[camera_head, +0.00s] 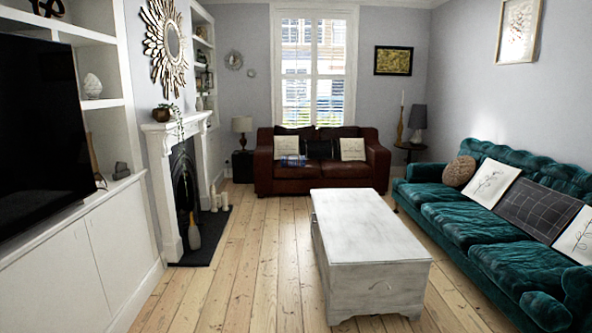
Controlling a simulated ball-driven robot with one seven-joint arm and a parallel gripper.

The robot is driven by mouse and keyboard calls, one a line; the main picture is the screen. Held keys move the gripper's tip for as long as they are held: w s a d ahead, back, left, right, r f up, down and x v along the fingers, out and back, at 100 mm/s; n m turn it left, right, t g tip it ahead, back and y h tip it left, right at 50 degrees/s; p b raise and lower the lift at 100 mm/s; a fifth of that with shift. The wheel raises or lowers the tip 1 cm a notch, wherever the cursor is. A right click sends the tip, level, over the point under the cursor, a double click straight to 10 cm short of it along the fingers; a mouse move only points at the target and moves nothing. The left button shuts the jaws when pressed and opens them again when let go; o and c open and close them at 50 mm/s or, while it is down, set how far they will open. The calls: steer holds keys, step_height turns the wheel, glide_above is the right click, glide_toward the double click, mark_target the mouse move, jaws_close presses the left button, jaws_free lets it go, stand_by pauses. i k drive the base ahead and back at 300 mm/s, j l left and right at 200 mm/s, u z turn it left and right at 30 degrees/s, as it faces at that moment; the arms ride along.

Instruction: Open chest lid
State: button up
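A long whitewashed wooden chest (368,238) stands on the floorboards right of the middle of the view. Its flat lid (362,218) is down and looks shut. The near end and the left long side of the chest show; its right side is hidden. A small dark shape, perhaps a handle, shows on the left side near the far end. My gripper and arm are not in view.
A teal sofa (468,220) stands right of the chest, with a narrow floor gap. A brown leather sofa (320,182) stands beyond it. A fireplace (186,185) and white cabinets (85,262) line the left wall. Bare floorboards (243,265) lie clear left of the chest.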

mark_target(357, 228)
steer(key=i+l, duration=0.1)
steer(key=i, duration=1.75)
steer(key=i+l, duration=0.1)
steer(key=i, duration=1.75)
steer(key=i+j+z, duration=0.2)
steer(key=i+j, duration=0.4)
steer(key=i, duration=0.2)
steer(key=i+j+z, duration=0.2)
steer(key=i+j, duration=0.5)
steer(key=i, duration=0.1)
